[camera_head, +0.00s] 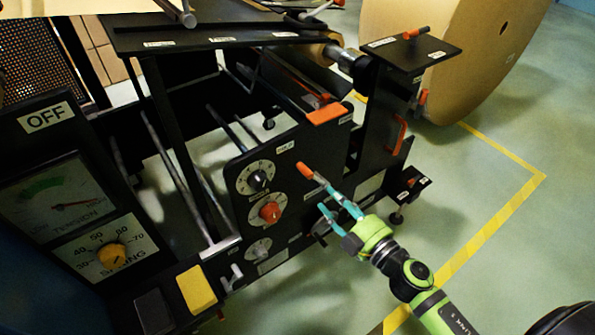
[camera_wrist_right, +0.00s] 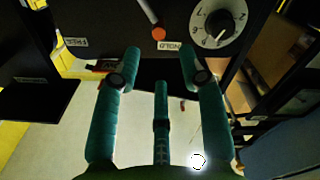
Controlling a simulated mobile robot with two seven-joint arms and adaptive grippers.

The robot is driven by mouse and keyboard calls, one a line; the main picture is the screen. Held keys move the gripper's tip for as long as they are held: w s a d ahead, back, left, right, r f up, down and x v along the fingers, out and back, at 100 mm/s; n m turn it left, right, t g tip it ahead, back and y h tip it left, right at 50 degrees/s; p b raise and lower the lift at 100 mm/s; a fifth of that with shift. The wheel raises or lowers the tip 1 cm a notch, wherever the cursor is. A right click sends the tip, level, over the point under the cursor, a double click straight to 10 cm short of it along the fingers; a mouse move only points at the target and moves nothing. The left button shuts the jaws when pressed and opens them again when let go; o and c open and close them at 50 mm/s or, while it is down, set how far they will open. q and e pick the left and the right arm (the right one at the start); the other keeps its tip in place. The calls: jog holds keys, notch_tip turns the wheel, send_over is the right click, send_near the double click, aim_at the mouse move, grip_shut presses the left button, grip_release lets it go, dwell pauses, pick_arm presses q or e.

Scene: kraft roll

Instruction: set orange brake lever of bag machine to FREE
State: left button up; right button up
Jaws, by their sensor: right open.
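The orange brake lever (camera_head: 306,170) sticks out from the black side panel of the bag machine (camera_head: 285,150). In the right wrist view it shows as a grey rod with an orange end (camera_wrist_right: 158,33), beside the HOLD label (camera_wrist_right: 171,46). The FREE label (camera_wrist_right: 75,42) is further left there. My right gripper (camera_head: 318,191) is open in front of the panel, its teal fingertips close to the lever. In the right wrist view the orange end lies beyond and between the open fingertips (camera_wrist_right: 160,58); no contact can be made out. My left gripper is not in view.
Dials, including a red knob (camera_head: 270,212), sit on the panel left of the gripper. A control box with an OFF label (camera_head: 45,117) stands at left. A large kraft roll (camera_head: 470,50) stands behind.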

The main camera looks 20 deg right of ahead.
aim_at(313, 179)
jog(key=x, duration=1.1)
jog(key=shift+w+f+p, duration=0.1)
jog(key=shift+w+p, duration=0.05)
jog(key=shift+p, duration=0.25)
grip_shut()
